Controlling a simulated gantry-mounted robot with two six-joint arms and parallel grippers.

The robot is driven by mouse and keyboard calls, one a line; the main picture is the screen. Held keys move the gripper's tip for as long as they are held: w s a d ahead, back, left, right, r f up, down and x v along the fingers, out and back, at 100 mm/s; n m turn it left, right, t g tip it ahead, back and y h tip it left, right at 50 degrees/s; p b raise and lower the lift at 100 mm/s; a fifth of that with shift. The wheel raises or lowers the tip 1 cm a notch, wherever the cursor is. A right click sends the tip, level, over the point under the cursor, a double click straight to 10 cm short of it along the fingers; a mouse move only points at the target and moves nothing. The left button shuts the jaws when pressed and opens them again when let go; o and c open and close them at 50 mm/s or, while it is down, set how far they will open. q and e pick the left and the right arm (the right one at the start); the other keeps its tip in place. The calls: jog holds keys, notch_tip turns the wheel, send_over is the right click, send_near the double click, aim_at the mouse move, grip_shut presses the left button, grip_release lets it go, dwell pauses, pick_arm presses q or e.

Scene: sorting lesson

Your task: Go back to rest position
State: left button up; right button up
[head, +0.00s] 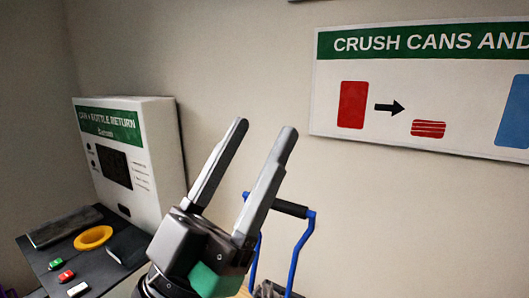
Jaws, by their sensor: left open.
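My left gripper (268,130) is in the lower middle of the head view, with its two grey fingers pointing up and apart. It is open, and nothing shows between the fingers. It is raised in front of the plain wall. My right gripper is not in view.
A white can and bottle return machine (160,150) stands at the left. A dark table (45,262) before it holds a yellow ring (93,238) and several small items. A blue-framed cart (298,255) is behind my gripper. A crushing sign (420,70) hangs at the upper right.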

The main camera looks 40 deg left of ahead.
pick_arm(q)
jog(key=shift+s+d+r+h, duration=0.15)
jog(key=shift+d+r+h, duration=0.05)
jog(key=shift+d+h, duration=0.35)
jog(key=shift+s+d+r+h, duration=0.1)
jog(key=shift+d+r+h, duration=0.05)
jog(key=shift+d+h, duration=0.4)
jog(key=shift+a, duration=0.15)
notch_tip(320, 180, up, 25)
jog(key=p, duration=2.5)
notch_tip(320, 180, down, 37)
jog(key=b, duration=3.7)
